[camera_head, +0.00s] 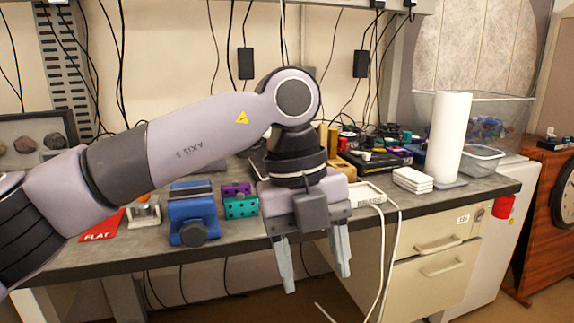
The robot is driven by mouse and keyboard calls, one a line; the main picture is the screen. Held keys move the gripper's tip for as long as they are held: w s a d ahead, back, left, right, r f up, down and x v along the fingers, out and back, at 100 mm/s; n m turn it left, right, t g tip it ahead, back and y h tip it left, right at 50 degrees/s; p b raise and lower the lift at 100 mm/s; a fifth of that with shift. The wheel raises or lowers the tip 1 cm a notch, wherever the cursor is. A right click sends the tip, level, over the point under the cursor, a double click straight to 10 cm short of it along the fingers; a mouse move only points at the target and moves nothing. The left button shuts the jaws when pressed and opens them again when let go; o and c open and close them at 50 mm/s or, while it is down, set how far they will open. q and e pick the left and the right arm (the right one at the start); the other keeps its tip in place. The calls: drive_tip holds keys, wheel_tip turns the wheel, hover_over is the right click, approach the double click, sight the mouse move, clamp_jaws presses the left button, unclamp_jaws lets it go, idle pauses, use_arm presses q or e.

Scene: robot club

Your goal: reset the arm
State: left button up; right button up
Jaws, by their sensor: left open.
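My left arm comes in from the left and reaches across the front of the workbench. My left gripper (316,284) points down in front of the bench's front edge, with its two fingers spread apart and nothing between them. The fingertips hang below the level of the bench top. The arm hides part of the bench top and the wall behind it. My right arm and gripper are not in view.
The grey workbench (120,252) holds a blue vise (193,212), purple and teal blocks (240,207), a red pouch (102,227), stacked white items (412,180) and a paper roll (449,138). White cables (383,245) hang beside the gripper. Drawers (437,243) stand at right.

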use_arm(q)
drive_tip(key=s+d+f+m+g+h, duration=0.2)
drive_tip(key=s+d+m+g+h, duration=0.1)
drive_tip(key=s+d+g+h, duration=0.55)
drive_tip(key=w+a+r+n+t+h, duration=0.2)
drive_tip(key=w+n+t+h, duration=0.5)
drive_tip(key=h, duration=0.6)
drive_tip(key=w+a+f+n+t+y, duration=0.3)
drive_tip(key=a+f+n+t+y, duration=0.3)
drive_tip(key=n+t, duration=0.5)
drive_tip(key=w+a+f+n+t+y, duration=0.4)
drive_tip(key=a+f+n+t+y, duration=0.1)
drive_tip(key=a+f+n+t, duration=0.45)
drive_tip(key=s+a+f+n+g+y, duration=0.35)
drive_tip(key=s+a+f+y, duration=0.35)
drive_tip(key=f, duration=0.5)
drive_tip(key=s+a+f+n+g+y, duration=0.35)
drive_tip(key=s+a+f, duration=0.35)
drive_tip(key=f, duration=0.4)
drive_tip(key=s+r+p, duration=0.3)
drive_tip(key=r+p, duration=0.5)
drive_tip(key=p, duration=0.4)
drive_tip(key=shift+a+r, duration=0.2)
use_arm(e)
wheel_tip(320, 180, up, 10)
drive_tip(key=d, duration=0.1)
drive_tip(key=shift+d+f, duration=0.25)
